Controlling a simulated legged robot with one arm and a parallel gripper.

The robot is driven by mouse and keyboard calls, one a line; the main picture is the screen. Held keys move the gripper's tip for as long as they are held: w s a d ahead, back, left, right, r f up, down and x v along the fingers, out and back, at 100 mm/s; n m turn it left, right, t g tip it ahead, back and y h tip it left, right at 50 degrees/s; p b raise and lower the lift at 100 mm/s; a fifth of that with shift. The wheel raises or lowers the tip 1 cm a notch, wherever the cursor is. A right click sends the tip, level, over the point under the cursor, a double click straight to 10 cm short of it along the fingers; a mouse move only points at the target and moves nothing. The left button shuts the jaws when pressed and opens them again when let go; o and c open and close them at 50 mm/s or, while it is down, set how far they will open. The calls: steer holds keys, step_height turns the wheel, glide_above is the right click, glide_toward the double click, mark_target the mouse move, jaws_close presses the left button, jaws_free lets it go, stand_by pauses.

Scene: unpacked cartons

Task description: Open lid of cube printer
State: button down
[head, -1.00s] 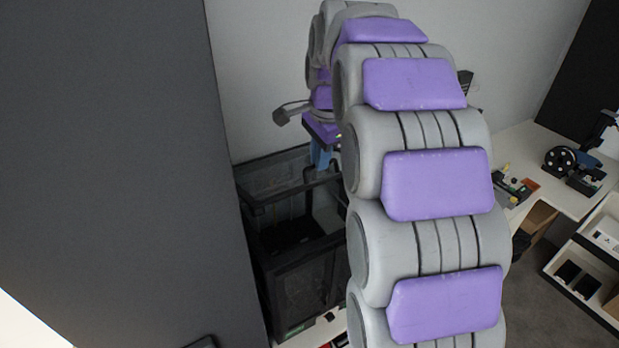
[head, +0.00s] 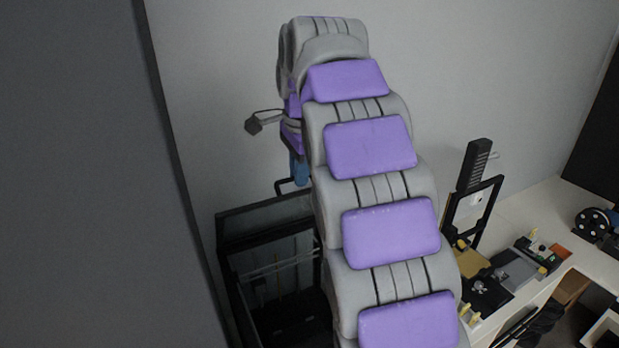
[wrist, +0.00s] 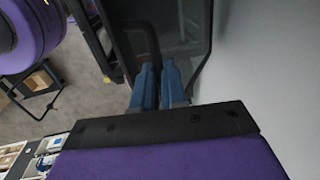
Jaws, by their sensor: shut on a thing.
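The cube printer (head: 236,300) is a black-framed box with dark see-through walls, lower left of centre in the head view, partly hidden by my arm. Its top looks open, with a dark panel, seemingly the lid (head: 262,218), raised at the back. In the wrist view the lid (wrist: 190,30) is a dark see-through panel in a black frame. My gripper (head: 299,170) has blue fingers, also in the wrist view (wrist: 155,75). They are shut on the lid's black handle (wrist: 148,35). The exact contact is partly hidden.
A dark grey surface (head: 75,200) fills the left side of the head view. A light wall (head: 230,90) stands behind the printer. A white table (head: 550,205) at right holds a smaller black-framed machine (head: 472,205) and a black spool (head: 592,220).

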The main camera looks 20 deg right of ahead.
steer(key=shift+w+a+f, duration=0.15)
steer(key=shift+w+a, duration=0.05)
steer(key=shift+a, duration=0.05)
steer(key=c, duration=1.6)
jaws_free()
steer(key=shift+w, duration=0.1)
steer(key=shift+o, duration=0.9)
steer(key=shift+w+a+f, duration=0.1)
steer(key=shift+w+a, duration=0.15)
steer(key=shift+w, duration=0.1)
steer(key=shift+o, duration=0.7)
steer(key=shift+w+a, duration=0.15)
steer(key=shift+a, duration=0.05)
steer(key=shift+o, duration=0.5)
steer(key=shift+a, duration=0.25)
steer(key=shift+s+d+r, duration=0.15)
steer(key=shift+s+r, duration=0.05)
